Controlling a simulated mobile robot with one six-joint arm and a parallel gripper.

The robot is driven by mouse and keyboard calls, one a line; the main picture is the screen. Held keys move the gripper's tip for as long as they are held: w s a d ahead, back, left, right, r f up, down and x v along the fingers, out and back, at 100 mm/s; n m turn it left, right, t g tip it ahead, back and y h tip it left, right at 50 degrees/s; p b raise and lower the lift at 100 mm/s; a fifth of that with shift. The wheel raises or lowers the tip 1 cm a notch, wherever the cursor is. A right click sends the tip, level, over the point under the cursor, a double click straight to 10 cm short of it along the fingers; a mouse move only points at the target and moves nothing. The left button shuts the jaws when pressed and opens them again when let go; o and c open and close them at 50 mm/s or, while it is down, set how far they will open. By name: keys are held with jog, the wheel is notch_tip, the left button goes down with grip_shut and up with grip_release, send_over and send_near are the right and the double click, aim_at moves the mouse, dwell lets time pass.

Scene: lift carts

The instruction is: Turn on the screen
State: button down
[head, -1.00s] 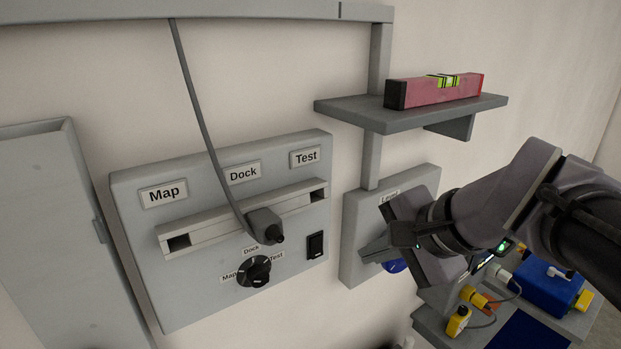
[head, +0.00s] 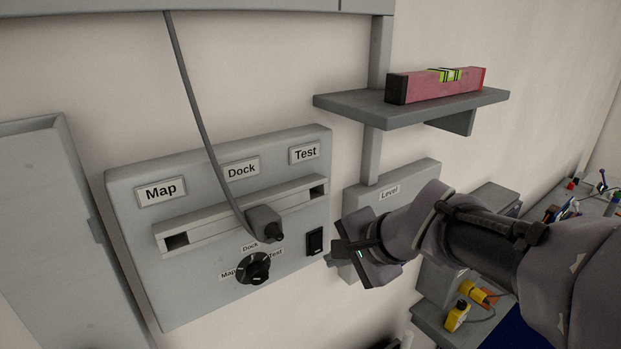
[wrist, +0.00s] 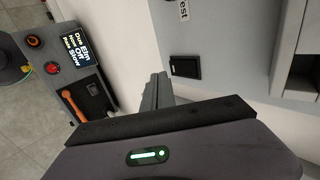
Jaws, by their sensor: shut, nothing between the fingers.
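A grey wall panel (head: 200,290) carries the labels Map, Dock and Test. A black rocker switch (head: 315,243) sits near its lower right edge and also shows in the wrist view (wrist: 186,66). My gripper (head: 331,260) is shut and empty, just right of and slightly below the switch in the head view. Its fingers (wrist: 156,88) appear apart from the switch in the wrist view.
A black selector knob (head: 253,268) and a grey plug (head: 264,223) on a hanging cable are left of the switch. A grey Level box (head: 365,200) is partly behind my arm. A shelf (head: 350,109) bearing a pink spirit level (head: 440,86) juts out above.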

aim_at(319, 247)
jog(key=shift+w+a, duration=0.75)
jog(key=shift+w, duration=0.3)
jog(key=shift+f, duration=0.1)
jog(key=b, duration=0.2)
jog(key=shift+w+f+b, duration=0.2)
jog(key=shift+f+b, duration=0.1)
jog(key=shift+f, duration=0.1)
jog(key=shift+s+r+p, duration=0.1)
jog(key=shift+r+p, duration=0.25)
jog(key=shift+p, duration=0.1)
jog(key=shift+r+p, duration=0.65)
jog(key=shift+r, duration=0.25)
jog(key=shift+f, duration=0.1)
